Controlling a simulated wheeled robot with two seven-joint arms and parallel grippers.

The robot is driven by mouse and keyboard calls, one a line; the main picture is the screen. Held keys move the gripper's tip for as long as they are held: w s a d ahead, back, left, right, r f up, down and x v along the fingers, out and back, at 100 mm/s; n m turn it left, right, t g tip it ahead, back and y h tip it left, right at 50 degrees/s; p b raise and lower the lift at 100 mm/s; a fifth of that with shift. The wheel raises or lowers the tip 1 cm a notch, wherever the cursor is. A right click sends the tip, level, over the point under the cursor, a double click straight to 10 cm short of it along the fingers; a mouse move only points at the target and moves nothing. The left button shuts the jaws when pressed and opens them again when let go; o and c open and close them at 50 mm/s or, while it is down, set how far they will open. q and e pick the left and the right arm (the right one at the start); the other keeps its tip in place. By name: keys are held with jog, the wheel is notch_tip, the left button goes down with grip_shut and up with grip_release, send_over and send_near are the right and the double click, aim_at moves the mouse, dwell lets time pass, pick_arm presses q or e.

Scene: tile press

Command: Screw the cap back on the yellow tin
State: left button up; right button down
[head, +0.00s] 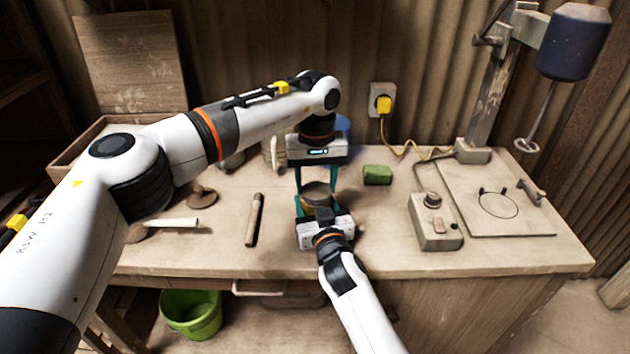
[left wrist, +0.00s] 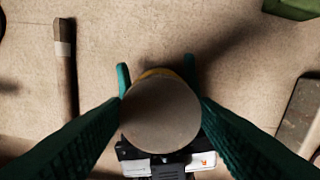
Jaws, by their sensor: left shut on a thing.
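The yellow tin (head: 317,208) stands near the front middle of the bench, mostly hidden between the grippers. The round grey-brown cap (left wrist: 160,115) is right above it; a sliver of the tin's yellow rim (left wrist: 160,73) shows behind the cap in the left wrist view. I cannot tell whether the cap is seated. My left gripper (head: 316,184) points down from above, its teal fingers shut on the cap's sides. My right gripper (head: 318,209) comes in from the front, low, with its teal fingers on both sides of the tin, apparently shut on it.
A wooden-handled tool (head: 254,220) lies left of the tin, and a mallet-like tool (head: 172,224) farther left. A control box (head: 434,222) and a press board (head: 495,205) stand at right. Bench between tin and box is clear.

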pick_arm(q)
jog(key=m, duration=0.7)
jog(key=shift+d, duration=0.15)
jog(key=o, duration=1)
jog(key=shift+c, duration=0.2)
jog(key=shift+r, duration=2.25)
jog(key=shift+c, duration=0.4)
